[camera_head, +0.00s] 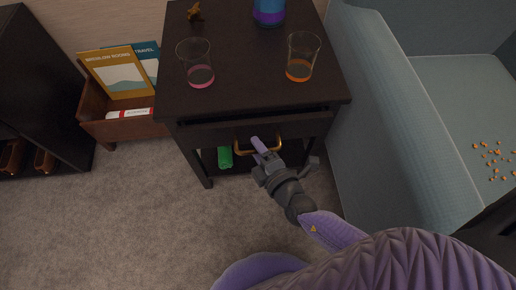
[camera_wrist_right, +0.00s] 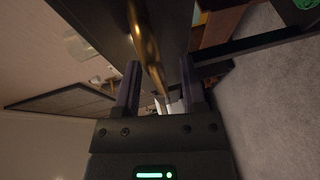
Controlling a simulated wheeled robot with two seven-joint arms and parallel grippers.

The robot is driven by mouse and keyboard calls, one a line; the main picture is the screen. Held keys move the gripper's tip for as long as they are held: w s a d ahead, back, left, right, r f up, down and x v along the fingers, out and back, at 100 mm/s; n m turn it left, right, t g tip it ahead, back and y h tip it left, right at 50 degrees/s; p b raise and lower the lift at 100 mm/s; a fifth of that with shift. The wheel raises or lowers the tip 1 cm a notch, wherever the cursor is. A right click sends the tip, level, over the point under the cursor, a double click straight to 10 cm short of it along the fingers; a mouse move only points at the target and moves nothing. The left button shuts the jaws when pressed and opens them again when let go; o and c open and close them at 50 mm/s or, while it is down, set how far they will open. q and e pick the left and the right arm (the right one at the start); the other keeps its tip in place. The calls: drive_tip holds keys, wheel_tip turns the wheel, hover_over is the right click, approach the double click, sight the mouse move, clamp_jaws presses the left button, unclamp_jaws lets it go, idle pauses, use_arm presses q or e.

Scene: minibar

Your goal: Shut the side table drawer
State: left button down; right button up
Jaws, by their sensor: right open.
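The dark side table (camera_head: 245,75) stands in the upper middle of the head view. Its drawer (camera_head: 212,136) sits under the top, with a dark gap along its upper edge; it looks slightly pulled out. A gold handle (camera_head: 275,146) is on the drawer front. My right gripper (camera_head: 262,147) is at the handle, fingers towards the drawer. In the right wrist view the gripper (camera_wrist_right: 160,80) is open, and the gold handle (camera_wrist_right: 146,45) passes in front of and between its fingers. I cannot tell whether they touch. My left gripper is out of view.
Two glasses (camera_head: 195,66) (camera_head: 300,58) and a blue-purple container (camera_head: 268,12) stand on the tabletop. A green item (camera_head: 225,157) is under the drawer. A blue-grey sofa (camera_head: 385,120) stands close on the right. A wooden magazine box (camera_head: 100,124) is left. Carpet in front is clear.

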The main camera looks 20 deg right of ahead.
clamp_jaws()
idle(1.4)
